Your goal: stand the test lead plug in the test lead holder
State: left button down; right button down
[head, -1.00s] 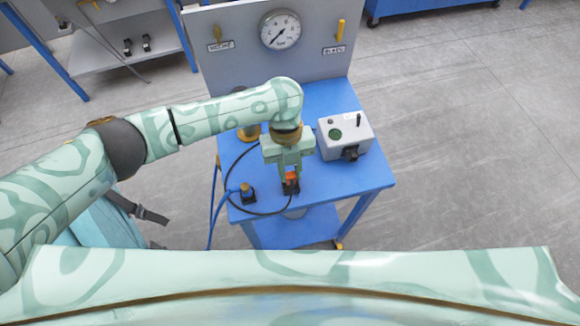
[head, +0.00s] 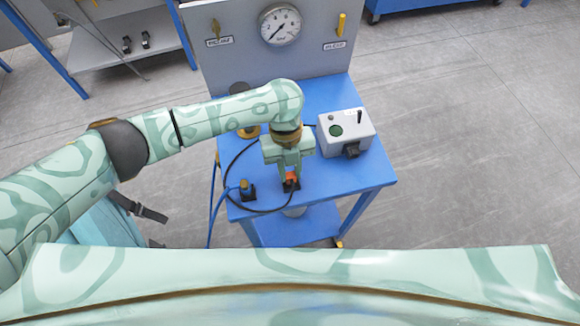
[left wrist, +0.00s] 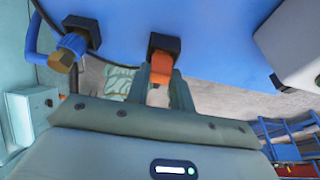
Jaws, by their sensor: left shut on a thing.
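The test lead plug (head: 291,177) is orange and sits between the fingers of my left gripper (head: 290,172), which is shut on it. The plug also shows in the left wrist view (left wrist: 161,68). The test lead holder (head: 291,187) is a small black block on the blue table's near part. In the left wrist view the plug's end overlaps the dark square holder (left wrist: 164,42). The plug looks upright at the holder, but I cannot tell how deep it sits, as the fingers hide part of it. My right gripper is not in view.
A black holder (head: 248,196) with a brass fitting and blue hose stands just left. A black lead (head: 229,172) curves over the blue table (head: 345,181). A grey box (head: 345,133) stands to the right. A grey panel with a gauge (head: 280,25) rises behind.

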pick_arm(q)
jog(key=shift+f+b, duration=0.3)
jog(key=shift+f, duration=0.2)
jog(key=c, duration=1.1)
grip_release()
jog(key=shift+c, duration=0.2)
jog(key=shift+r, duration=0.1)
jog(key=p+v, duration=0.3)
jog(key=v, duration=1.3)
